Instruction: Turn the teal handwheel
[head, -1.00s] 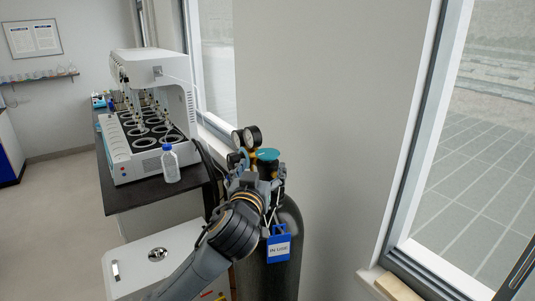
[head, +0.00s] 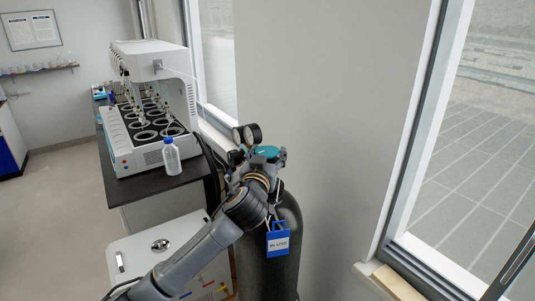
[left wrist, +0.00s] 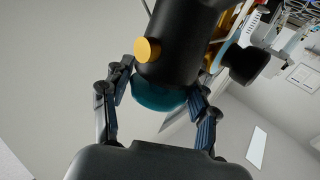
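The teal handwheel (head: 265,152) sits on top of the dark gas cylinder (head: 268,262), beside the regulator gauges. My left gripper (head: 264,166) is at the wheel, and the arm hides part of the valve. In the left wrist view the handwheel (left wrist: 158,97) lies between the two spread fingers of the left gripper (left wrist: 162,88), one on each side. A narrow gap seems to show at the left finger; contact at the right finger is unclear. My right gripper is not in view.
Two round gauges (head: 245,134) stand just left of the wheel. A blue-and-white tag (head: 278,240) hangs on the cylinder. A capped bottle (head: 171,157) and a white distiller (head: 150,100) stand on the black bench. The wall and window are close on the right.

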